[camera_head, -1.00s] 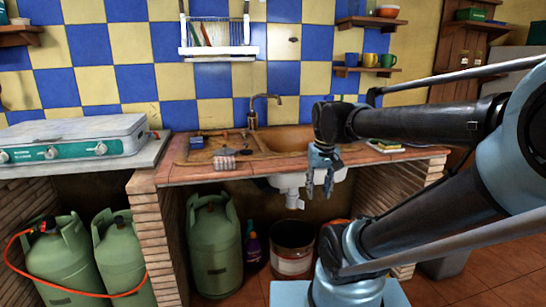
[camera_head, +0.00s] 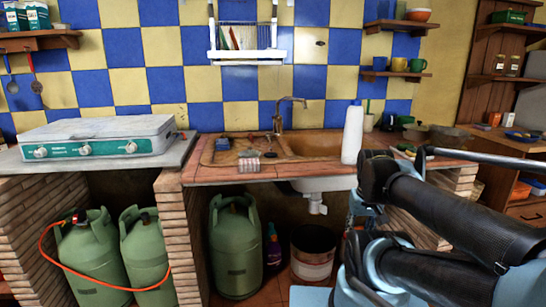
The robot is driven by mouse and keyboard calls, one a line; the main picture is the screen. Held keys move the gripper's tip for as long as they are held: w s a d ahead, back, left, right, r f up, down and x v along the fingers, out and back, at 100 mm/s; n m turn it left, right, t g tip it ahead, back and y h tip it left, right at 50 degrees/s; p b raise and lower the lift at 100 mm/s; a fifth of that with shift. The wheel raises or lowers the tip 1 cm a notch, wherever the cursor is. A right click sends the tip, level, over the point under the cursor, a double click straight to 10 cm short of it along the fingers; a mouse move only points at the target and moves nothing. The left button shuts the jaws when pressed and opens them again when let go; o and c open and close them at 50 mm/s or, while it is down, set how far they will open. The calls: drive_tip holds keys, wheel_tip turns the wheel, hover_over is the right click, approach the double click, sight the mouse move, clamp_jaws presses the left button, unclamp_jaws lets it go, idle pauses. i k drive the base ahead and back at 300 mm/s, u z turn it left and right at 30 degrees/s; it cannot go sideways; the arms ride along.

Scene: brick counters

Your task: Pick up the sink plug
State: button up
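The brown sink (camera_head: 310,146) is set in the tiled counter, under a metal tap (camera_head: 281,113). A small dark thing (camera_head: 270,154) lies on the sink's drainer side, beside a grey striped block (camera_head: 249,161). It may be the sink plug, but it is too small to be sure. My gripper (camera_head: 357,212) is at the right, below the counter edge and in front of it, mostly hidden by my folded arm. I cannot see its fingers clearly. It is well apart from the small dark thing.
A white bottle (camera_head: 352,134) stands at the sink's right end. A blue block (camera_head: 223,144) is at the sink's back left. A stove (camera_head: 98,138) is on the left counter. Gas cylinders (camera_head: 236,245) and a bucket (camera_head: 313,252) stand below. A dish rack (camera_head: 246,45) hangs above.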

sight(268, 155)
drive_tip(key=k, duration=1.15)
drive_tip(key=u, duration=0.55)
drive_tip(key=i, duration=1.45)
drive_tip(key=z, duration=0.65)
